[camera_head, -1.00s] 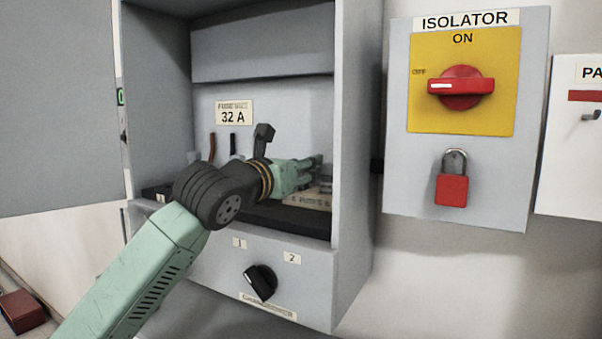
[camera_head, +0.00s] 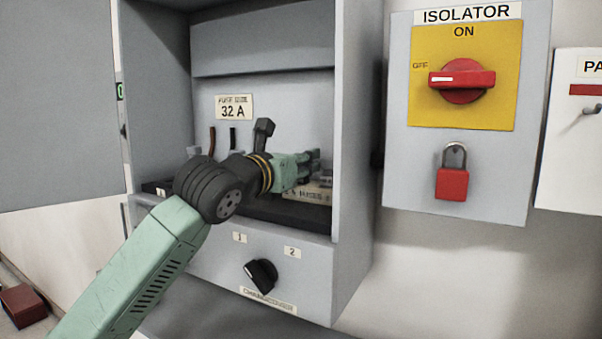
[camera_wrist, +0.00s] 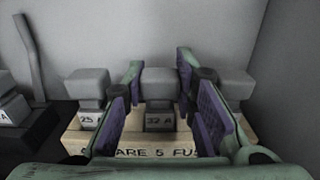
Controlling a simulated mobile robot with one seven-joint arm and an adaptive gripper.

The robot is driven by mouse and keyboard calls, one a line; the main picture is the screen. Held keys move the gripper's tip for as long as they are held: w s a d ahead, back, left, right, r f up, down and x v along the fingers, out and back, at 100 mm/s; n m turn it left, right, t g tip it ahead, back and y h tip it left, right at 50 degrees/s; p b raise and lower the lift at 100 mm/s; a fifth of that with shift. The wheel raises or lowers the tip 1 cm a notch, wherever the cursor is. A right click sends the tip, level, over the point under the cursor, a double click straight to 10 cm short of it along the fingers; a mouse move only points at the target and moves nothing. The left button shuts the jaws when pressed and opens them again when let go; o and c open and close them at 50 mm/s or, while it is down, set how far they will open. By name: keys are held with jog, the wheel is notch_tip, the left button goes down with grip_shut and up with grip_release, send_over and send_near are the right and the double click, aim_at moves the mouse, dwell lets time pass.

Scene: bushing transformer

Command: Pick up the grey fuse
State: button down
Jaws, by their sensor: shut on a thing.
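In the wrist view a grey fuse (camera_wrist: 160,84) marked "32 A" stands upright in the middle of a pale spare-fuse tray (camera_wrist: 130,152). My gripper (camera_wrist: 160,100) has its purple-padded fingers on either side of this fuse and is shut on it. A grey fuse marked "25 A" (camera_wrist: 87,88) stands to the left. Another grey fuse (camera_wrist: 236,84) stands to the right, its label hidden by the finger. In the head view my gripper (camera_head: 312,163) reaches inside the cabinet above the tray (camera_head: 308,192), and the held fuse cannot be made out.
The open cabinet (camera_head: 353,150) has its right wall close beside my gripper. A "32 A" label (camera_head: 234,107) is on its back panel. A black changeover knob (camera_head: 261,274) sits below. The isolator (camera_head: 462,80) and red padlock (camera_head: 452,183) are to the right.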

notch_tip(320, 180, up, 23)
jog(key=shift+p, duration=0.45)
dwell(0.5)
jog(key=shift+f, duration=0.2)
